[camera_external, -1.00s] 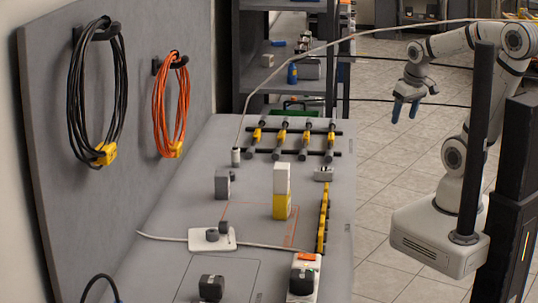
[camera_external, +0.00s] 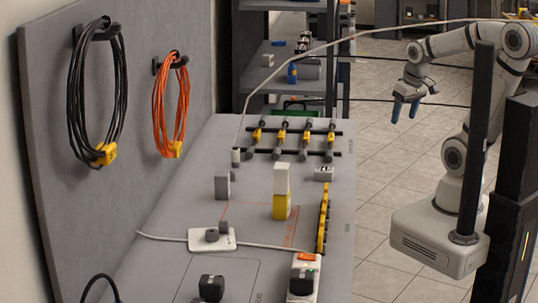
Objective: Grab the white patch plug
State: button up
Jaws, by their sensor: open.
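A small white upright cylinder (camera_external: 236,156) stands at the far left of the grey bench (camera_external: 190,205), where a thin pale cable meets it. It looks like the white patch plug, but it is too small to be sure. My gripper (camera_external: 404,110) has blue fingertips. It hangs open and empty over the floor, to the right of the bench and well apart from the white cylinder.
A white block (camera_external: 281,178) sits on a yellow block (camera_external: 282,206) mid-bench. Dark bars with yellow clips (camera_external: 283,136) stand at the back. A white outlet box (camera_external: 213,240) with a cable lies nearer. Coiled cables (camera_external: 171,110) hang on the wall panel.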

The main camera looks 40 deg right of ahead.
jog(key=c, duration=0.4)
jog(key=shift+o, duration=0.2)
